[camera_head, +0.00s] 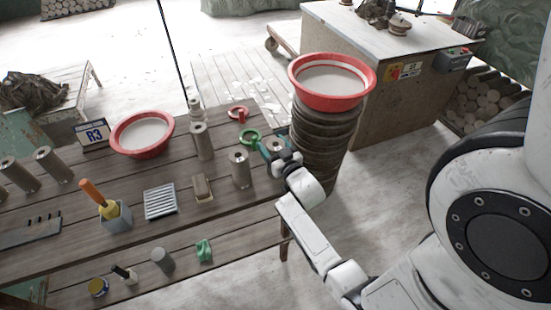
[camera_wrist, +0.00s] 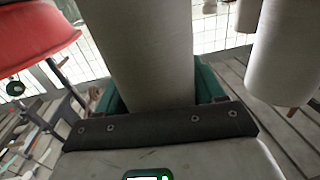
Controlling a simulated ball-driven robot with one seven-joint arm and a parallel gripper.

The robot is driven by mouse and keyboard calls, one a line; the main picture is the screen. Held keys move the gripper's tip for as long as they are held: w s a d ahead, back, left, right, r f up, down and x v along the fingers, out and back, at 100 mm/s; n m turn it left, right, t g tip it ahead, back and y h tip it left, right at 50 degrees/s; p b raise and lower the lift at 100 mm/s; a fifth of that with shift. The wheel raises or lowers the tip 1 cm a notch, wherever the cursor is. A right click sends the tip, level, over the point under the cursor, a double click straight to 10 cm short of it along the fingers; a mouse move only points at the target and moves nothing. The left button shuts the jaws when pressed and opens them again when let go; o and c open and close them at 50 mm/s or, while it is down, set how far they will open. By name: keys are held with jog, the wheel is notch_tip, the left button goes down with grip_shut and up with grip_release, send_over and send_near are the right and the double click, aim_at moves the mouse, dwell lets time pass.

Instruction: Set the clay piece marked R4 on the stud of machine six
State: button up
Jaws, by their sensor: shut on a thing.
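My gripper (camera_head: 270,153) is at the right end of the plank table, close to the stack of dark rings. In the wrist view its green fingers (camera_wrist: 160,92) are shut on a plain grey clay cylinder (camera_wrist: 150,45), which stands up between them. Another cylinder shows at the right of the wrist view (camera_wrist: 285,50). I can read no R4 mark on any piece. I cannot make out machine six or its stud.
A red-rimmed basin (camera_head: 334,100) tops the dark ring stack (camera_head: 322,150) right of my gripper. A cabinet (camera_head: 385,100) stands behind.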

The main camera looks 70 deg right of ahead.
jog(key=c, duration=0.3)
jog(key=shift+r, duration=0.1)
jog(key=shift+c, duration=0.6)
